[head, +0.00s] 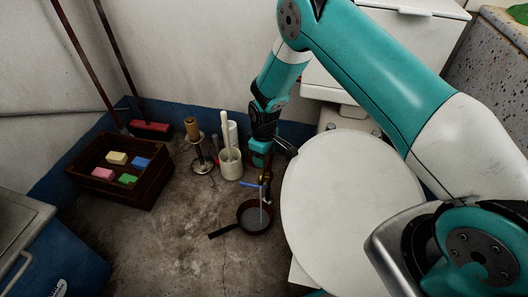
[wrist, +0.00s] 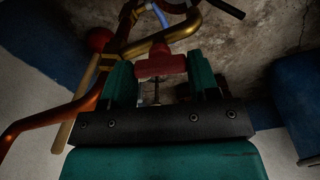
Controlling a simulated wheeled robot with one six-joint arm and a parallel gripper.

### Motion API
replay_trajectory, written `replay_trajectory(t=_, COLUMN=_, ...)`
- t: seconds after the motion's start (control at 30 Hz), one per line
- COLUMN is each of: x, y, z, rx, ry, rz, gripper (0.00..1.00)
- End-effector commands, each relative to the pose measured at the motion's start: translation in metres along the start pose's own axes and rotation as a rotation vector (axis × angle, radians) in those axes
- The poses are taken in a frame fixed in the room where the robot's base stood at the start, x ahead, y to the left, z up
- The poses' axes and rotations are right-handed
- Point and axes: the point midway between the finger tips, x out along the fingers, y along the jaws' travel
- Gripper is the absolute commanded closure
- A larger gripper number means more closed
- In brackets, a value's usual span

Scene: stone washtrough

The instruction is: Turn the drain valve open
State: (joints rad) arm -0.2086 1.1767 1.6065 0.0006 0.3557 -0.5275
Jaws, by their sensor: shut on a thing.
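The drain valve's red handle (wrist: 160,64) shows in the wrist view, between the two green fingers of my gripper (wrist: 163,78). The fingers are shut on it, one at each side. Behind it are brass pipework (wrist: 180,30) and a short blue piece (wrist: 159,18). In the head view my gripper (head: 260,163) points down just above the small brass fitting (head: 265,177), and a blue lever (head: 249,184) sticks out to the left. The red handle is mostly hidden there. A thin pale vertical streak runs from the fitting down to a dark pan (head: 250,222).
Left of the fitting stand a white utensil pot (head: 230,165) and a roll holder (head: 201,160). A wooden crate (head: 135,190) holds coloured blocks. A large white round lid (head: 335,220) is close on the right.

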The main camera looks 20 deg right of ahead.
Motion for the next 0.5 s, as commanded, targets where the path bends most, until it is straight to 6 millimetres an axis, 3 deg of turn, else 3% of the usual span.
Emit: replay_trajectory(t=0.5, x=-0.0002, y=0.0000, z=-0.0004, rx=-0.084, ry=0.001, rz=0.000, gripper=0.68)
